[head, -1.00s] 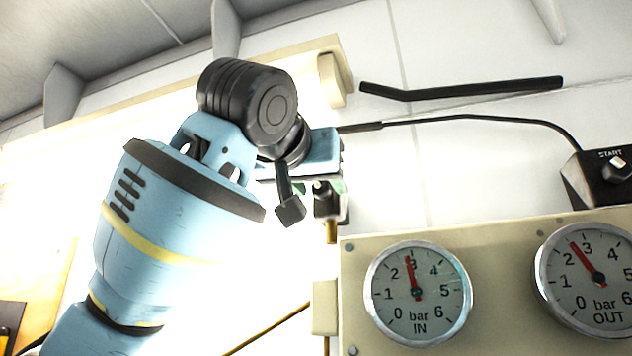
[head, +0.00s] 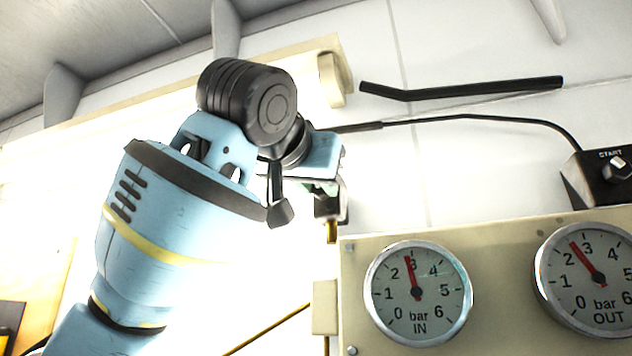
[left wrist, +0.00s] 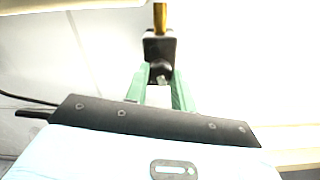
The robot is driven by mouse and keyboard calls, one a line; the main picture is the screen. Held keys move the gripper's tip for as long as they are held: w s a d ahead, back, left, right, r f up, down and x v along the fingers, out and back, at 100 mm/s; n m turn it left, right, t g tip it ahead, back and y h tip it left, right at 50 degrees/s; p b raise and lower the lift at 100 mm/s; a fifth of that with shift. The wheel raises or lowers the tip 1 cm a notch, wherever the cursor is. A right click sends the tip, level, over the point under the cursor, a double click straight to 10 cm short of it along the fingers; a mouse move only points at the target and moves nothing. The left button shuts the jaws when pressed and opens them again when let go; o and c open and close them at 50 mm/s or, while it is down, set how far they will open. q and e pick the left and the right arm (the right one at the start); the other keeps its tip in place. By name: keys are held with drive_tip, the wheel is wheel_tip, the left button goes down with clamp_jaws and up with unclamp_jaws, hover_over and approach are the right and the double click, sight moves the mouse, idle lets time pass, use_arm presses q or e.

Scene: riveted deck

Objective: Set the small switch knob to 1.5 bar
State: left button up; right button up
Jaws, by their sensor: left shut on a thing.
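The small switch is a dark box (head: 334,207) on a brass stem, left of the gauge panel in the head view. It also shows in the left wrist view (left wrist: 158,47), with its brass stem at the top. My left gripper (head: 325,188) is at the switch, its green fingers shut on the small switch knob (left wrist: 161,77). The fingers stand on both sides of the knob, and its markings cannot be read. On the panel, the IN gauge (head: 440,310) reads just under 3 bar and the OUT gauge (head: 598,292) about 2.5 bar. My right gripper is not in view.
The cream gauge panel (head: 500,245) lies right of and below my left gripper. A black START box (head: 592,190) with a knob is at the right edge. A black bar (head: 460,90) and a cable (head: 470,117) run across the white wall.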

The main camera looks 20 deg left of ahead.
use_arm(q)
drive_tip(key=shift+m, duration=2)
drive_tip(key=o, duration=1)
drive_tip(key=s, duration=0.7)
drive_tip(key=shift+s, duration=0.4)
drive_tip(key=shift+a, duration=0.1)
